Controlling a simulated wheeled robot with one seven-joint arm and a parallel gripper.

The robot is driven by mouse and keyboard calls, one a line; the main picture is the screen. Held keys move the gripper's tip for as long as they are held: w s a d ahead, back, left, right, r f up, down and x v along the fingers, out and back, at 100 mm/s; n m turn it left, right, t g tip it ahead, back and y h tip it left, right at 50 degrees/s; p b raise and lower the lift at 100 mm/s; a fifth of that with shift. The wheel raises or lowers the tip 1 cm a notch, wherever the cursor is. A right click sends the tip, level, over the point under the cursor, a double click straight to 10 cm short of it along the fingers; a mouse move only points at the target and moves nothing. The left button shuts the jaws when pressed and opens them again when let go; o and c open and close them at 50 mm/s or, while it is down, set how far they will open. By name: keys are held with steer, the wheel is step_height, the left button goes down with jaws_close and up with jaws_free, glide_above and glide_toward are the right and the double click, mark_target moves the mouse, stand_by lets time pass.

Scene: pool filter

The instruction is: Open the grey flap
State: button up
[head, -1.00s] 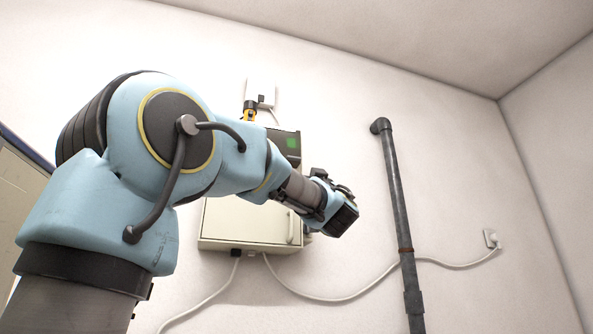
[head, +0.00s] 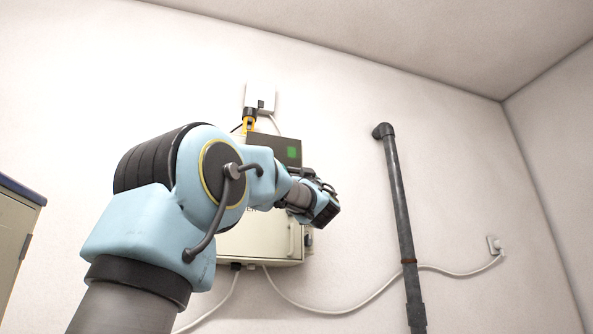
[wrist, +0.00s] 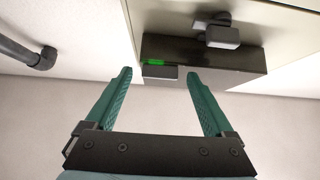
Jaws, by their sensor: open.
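A dark grey box or cover (head: 266,143) with a green patch (head: 292,152) sits on top of a cream wall cabinet (head: 262,244). I cannot tell for sure which part is the grey flap. The wrist view shows the dark box (wrist: 205,62) with its green patch (wrist: 153,62), a small grey piece (wrist: 162,73) beside that patch, and a grey block (wrist: 222,36). My gripper (wrist: 160,75) is open and empty, its teal fingers spread in front of the box's green end. In the head view my gripper (head: 324,213) is near the cabinet's upper right; my arm hides part of the cabinet.
A grey vertical pipe (head: 398,200) stands on the wall to the right. A cable (head: 345,308) runs from below the cabinet to a wall socket (head: 494,245). A white wall fitting (head: 261,96) is above the box. Another cabinet (head: 14,235) stands at the left edge.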

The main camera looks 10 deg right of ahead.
jaws_close()
stand_by(0.6)
stand_by(0.3)
